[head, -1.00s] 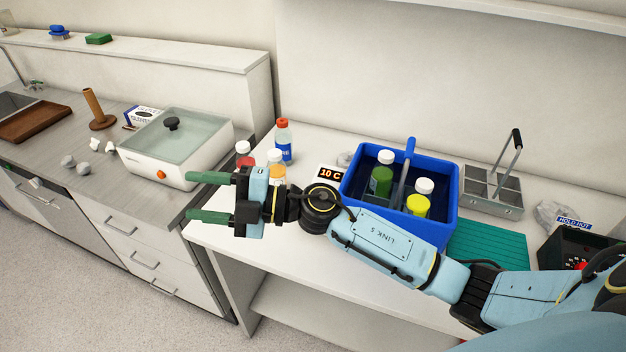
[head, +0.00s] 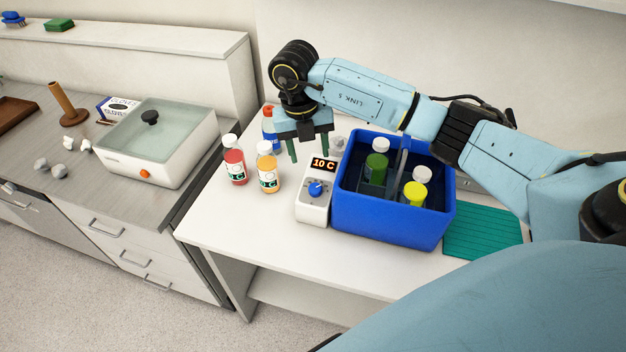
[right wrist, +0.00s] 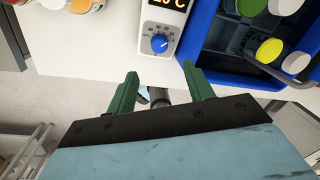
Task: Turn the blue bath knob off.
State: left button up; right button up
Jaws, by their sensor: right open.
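My left gripper is not in view.
A red-juice bottle (head: 234,168) and an orange-juice bottle (head: 267,174) stand left of the box. A red-capped blue bottle (head: 268,135) is partly hidden by my gripper. Capped bottles stand in the bath. A green mat (head: 482,232) lies right; the front table strip is clear.

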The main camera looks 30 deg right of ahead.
aim_at(315, 188)
jog(key=f, duration=0.3)
jog(key=f+p, duration=0.1)
jog(key=f, duration=0.3)
jog(key=d+f, duration=0.1)
jog(key=f, duration=0.3)
jog(key=shift+s+f+p, duration=0.2)
jog(key=shift+s+p, duration=0.1)
jog(key=shift+c, duration=0.2)
jog(key=c, duration=0.9)
